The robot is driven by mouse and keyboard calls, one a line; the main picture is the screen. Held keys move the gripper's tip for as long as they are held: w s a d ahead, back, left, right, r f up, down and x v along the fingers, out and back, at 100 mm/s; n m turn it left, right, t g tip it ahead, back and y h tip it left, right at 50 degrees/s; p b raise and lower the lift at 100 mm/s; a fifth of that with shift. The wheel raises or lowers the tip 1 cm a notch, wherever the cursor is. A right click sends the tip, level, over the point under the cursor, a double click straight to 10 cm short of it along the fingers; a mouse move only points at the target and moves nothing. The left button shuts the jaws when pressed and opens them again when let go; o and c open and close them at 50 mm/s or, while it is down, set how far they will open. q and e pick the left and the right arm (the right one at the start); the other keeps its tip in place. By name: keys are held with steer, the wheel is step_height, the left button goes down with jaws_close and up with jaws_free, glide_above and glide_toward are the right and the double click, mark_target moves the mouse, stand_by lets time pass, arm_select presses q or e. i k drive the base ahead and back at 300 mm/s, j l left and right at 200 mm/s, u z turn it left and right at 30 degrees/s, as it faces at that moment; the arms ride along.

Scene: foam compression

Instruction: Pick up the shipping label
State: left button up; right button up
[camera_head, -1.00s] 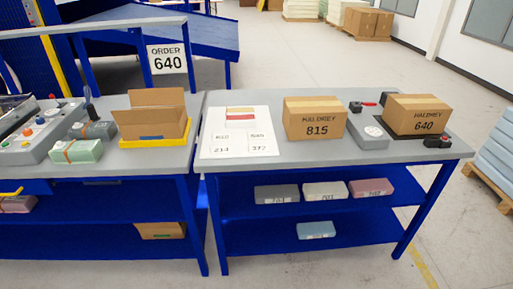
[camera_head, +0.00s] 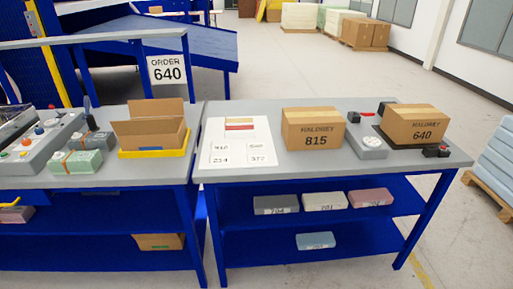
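A white sheet (camera_head: 241,134) lies flat on the right table. Near its far edge are a tan strip and a red strip (camera_head: 239,127). Near its front edge are two pale cards with print, a left card (camera_head: 221,154) and a right card (camera_head: 257,153). The print is too small to read surely, and I cannot tell which of these is the shipping label. A closed carton marked 815 (camera_head: 313,130) stands right of the sheet. A closed carton marked 640 (camera_head: 414,125) stands further right on a dark plate. Neither of my grippers is in view.
An open carton (camera_head: 151,132) stands in a yellow tray (camera_head: 155,154) on the left table. A grey device (camera_head: 367,146) lies between the closed cartons. Coloured blocks (camera_head: 324,201) lie on the shelf below. A sign (camera_head: 167,69) reads ORDER 640. A narrow gap separates the tables.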

mark_target(249, 146)
steer(key=i+j, duration=0.15)
steer(key=j, duration=0.2)
steer(key=z, duration=1.35)
steer(key=i+u, duration=0.15)
steer(key=u, duration=0.3)
steer(key=i+l+u, duration=0.1)
steer(key=u, duration=0.35)
steer(key=i+l+u, duration=0.1)
steer(key=u, duration=0.35)
steer(key=l, duration=0.1)
